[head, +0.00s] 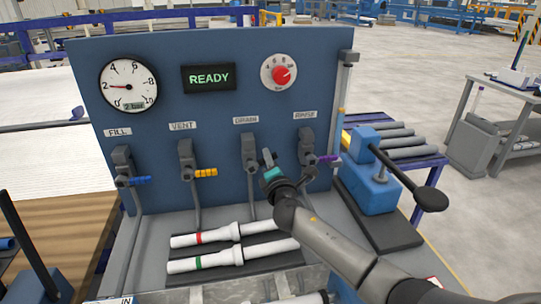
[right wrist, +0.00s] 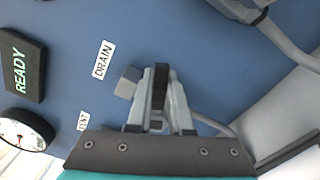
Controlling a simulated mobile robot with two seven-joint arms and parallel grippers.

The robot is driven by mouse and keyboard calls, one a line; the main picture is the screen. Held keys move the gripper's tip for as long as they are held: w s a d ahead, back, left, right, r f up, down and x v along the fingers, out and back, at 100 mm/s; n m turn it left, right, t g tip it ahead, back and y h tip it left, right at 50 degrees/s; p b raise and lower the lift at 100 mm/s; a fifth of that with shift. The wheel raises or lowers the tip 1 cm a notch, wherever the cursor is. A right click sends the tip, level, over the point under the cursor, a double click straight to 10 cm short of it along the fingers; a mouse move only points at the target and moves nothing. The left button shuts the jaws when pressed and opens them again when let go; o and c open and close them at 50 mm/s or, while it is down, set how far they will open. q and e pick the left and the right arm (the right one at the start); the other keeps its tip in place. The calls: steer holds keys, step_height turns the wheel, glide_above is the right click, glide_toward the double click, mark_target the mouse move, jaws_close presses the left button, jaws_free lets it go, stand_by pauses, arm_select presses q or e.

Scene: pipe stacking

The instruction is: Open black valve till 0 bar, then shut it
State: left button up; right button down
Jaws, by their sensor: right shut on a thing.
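The black handle (right wrist: 161,78) of the DRAIN valve sits between the two fingers of my right gripper (right wrist: 160,98) in the right wrist view. The gripper is shut on it. In the head view my right gripper (head: 268,163) is at the DRAIN valve (head: 249,147), and it mostly hides the handle. The round pressure gauge (head: 128,83) has its red needle at about 2, and the small readout below says 2 bar. My left gripper is not in view.
The FILL valve with a blue handle (head: 140,181), VENT with a yellow handle (head: 206,172) and RINSE with a purple handle (head: 328,159) share the blue panel (head: 215,117). The display (head: 209,78) reads READY. White pipes (head: 205,236) lie below. A blue lever device (head: 368,178) stands at right.

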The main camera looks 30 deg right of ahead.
mark_target(262, 160)
steer(key=r+n+p, duration=0.1)
steer(key=n, duration=0.1)
steer(key=a+n+p, duration=0.1)
steer(key=shift+w+r+n+p, duration=0.15)
steer(key=shift+r+n+p, duration=0.25)
steer(key=n+p, duration=0.1)
steer(key=a+n+p, duration=0.1)
steer(key=shift+w+r+n, duration=0.1)
steer(key=shift+r+n, duration=0.3)
steer(key=n, duration=0.1)
steer(key=a+n+p, duration=0.1)
steer(key=n+p, duration=0.1)
steer(key=shift+w+a+r, duration=0.15)
steer(key=shift+w+r, duration=0.05)
steer(key=shift+r, duration=0.05)
steer(key=shift+w+a+n+p, duration=0.1)
steer(key=shift+a+n+p, duration=0.25)
steer(key=shift+n, duration=0.5)
steer(key=shift+w+a+n+p, duration=0.1)
steer(key=shift+a+n+p, duration=0.25)
steer(key=shift+n, duration=0.5)
steer(key=c, duration=0.8)
jaws_free()
steer(key=shift+a, duration=0.1)
steer(key=shift+c, duration=0.2)
steer(key=shift+s, duration=0.15)
